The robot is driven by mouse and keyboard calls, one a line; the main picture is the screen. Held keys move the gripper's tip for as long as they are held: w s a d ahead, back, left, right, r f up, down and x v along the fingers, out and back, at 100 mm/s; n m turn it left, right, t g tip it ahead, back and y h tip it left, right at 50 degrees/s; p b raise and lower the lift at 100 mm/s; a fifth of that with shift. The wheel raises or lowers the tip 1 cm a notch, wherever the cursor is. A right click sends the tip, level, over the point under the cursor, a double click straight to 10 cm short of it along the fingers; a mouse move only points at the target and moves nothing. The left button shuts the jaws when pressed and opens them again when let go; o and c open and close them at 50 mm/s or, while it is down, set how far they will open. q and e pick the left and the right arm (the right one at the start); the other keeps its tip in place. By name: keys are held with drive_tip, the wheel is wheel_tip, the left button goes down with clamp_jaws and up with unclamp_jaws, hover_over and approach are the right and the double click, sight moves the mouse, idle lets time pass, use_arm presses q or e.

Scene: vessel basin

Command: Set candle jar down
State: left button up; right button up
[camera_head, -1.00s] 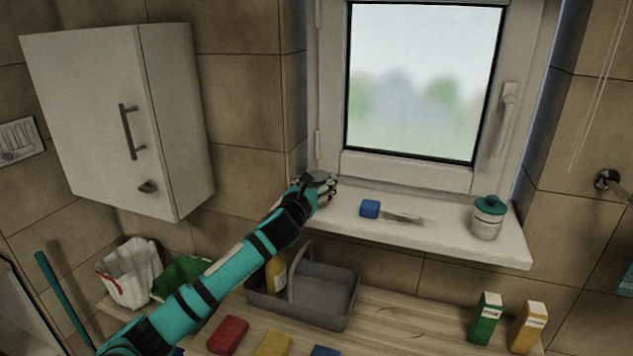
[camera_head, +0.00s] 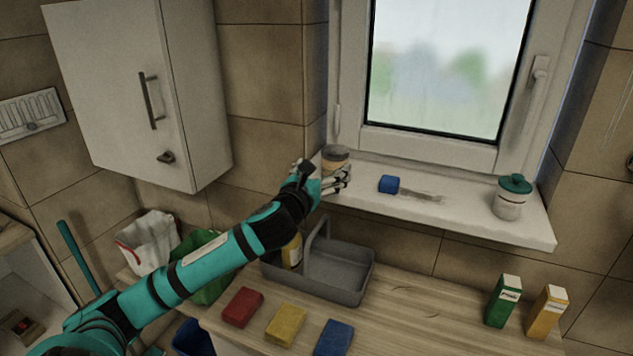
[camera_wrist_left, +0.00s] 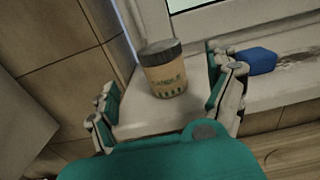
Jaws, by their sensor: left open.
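The candle jar (camera_head: 335,158), tan with a dark lid and a "CANDLE" label, stands upright on the left end of the white window sill (camera_head: 470,205). It also shows in the left wrist view (camera_wrist_left: 165,72), standing between and beyond the spread fingers. My left gripper (camera_head: 340,181) is open, in front of the jar in the head view. In the left wrist view (camera_wrist_left: 168,100) its fingers are apart from the jar on both sides. My right gripper is not in view.
A blue sponge (camera_head: 388,184) lies on the sill beside a grey smudge. A teal-lidded jar (camera_head: 510,200) stands at the sill's right end. Below are a grey caddy (camera_head: 345,285) with a bottle, colored sponges (camera_head: 286,324), and green (camera_head: 502,302) and yellow (camera_head: 547,312) boxes.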

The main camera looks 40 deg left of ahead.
use_arm(q)
drive_tip(key=shift+v, duration=1.6)
